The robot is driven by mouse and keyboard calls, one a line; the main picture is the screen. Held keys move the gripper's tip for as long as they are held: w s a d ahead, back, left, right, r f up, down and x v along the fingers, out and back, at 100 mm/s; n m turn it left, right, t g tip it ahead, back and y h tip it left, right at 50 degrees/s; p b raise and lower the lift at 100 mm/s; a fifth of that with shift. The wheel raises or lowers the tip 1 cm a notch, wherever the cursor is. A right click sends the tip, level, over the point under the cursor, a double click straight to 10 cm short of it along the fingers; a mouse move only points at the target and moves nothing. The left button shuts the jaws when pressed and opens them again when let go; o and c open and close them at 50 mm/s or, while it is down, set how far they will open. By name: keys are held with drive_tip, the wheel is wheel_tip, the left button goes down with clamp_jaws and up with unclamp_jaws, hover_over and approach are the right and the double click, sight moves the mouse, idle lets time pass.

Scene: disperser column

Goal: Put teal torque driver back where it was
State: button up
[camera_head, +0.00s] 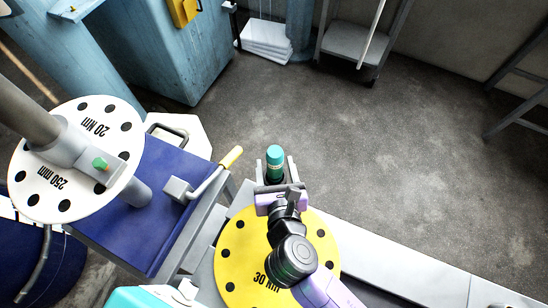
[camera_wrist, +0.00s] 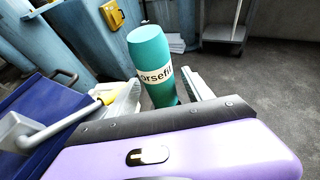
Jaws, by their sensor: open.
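The teal torque driver (camera_head: 274,158) is a teal cylinder with a rounded top, just beyond my arm's end in the head view. In the wrist view the teal driver (camera_wrist: 151,58) looks upright, slightly tilted in the picture, with a white label reading "orsefi". My gripper (camera_head: 275,171) is open, with one finger on each side of the driver. In the wrist view my gripper (camera_wrist: 161,95) shows a gap between the right finger and the driver; contact on the left is unclear. The driver's lower end and what supports it are hidden.
A yellow disc (camera_head: 232,250) with holes, marked "30 Nm", lies below my arm. A white disc (camera_head: 75,190) marked "20 Nm" and "250 mm" is at left, above a blue panel (camera_head: 150,225). A yellow-handled crank (camera_head: 205,181) stands left of the driver. Grey floor (camera_head: 390,150) is clear beyond.

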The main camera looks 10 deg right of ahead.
drive_tip(key=shift+v, duration=2.15)
